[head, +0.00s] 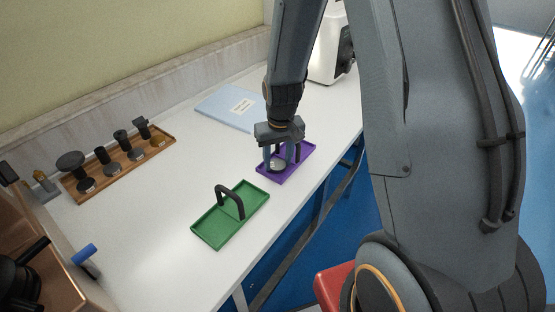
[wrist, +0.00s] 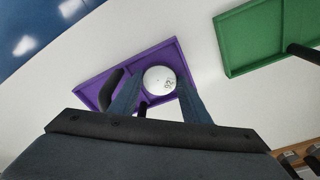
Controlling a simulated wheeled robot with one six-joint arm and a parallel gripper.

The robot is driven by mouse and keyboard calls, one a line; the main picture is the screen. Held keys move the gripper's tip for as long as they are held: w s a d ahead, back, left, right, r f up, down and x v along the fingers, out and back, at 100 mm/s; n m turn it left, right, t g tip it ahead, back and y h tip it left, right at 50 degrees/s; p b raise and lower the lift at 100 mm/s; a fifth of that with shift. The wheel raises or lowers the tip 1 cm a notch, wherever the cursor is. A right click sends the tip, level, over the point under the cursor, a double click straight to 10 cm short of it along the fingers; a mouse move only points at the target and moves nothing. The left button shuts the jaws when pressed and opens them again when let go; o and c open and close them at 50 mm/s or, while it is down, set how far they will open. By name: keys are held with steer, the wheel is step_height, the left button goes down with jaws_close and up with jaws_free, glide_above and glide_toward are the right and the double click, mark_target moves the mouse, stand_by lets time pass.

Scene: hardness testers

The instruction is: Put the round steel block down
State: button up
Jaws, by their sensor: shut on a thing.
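The round steel block (wrist: 160,79) is a pale disc with small dark marks on its top. It shows between the fingers of my gripper (wrist: 158,92) in the wrist view, and the gripper is shut on it. In the head view my gripper (head: 277,165) points down over the purple tray (head: 301,163), with the block (head: 278,164) low between the fingertips. The block is over the tray's nearer part, beside the tray's dark handle (wrist: 112,88). I cannot tell whether the block touches the tray floor.
A green tray (head: 217,233) with a dark arched handle stands nearer on the white bench. A wooden rack (head: 110,172) with several dark tools is at the left. A blue folder (head: 228,107) lies behind. The bench between rack and green tray is clear.

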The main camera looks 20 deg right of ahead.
mark_target(280, 170)
steer(key=shift+f, duration=0.15)
steer(key=o, duration=1.1)
step_height(280, 170, up, 12)
steer(key=s+b, duration=0.1)
steer(key=b, duration=0.1)
steer(key=shift+g, duration=0.4)
steer(key=s, duration=0.5)
steer(key=s+f, duration=0.1)
steer(key=s, duration=1)
steer(key=shift+a+f, duration=0.2)
steer(key=shift+f, duration=0.1)
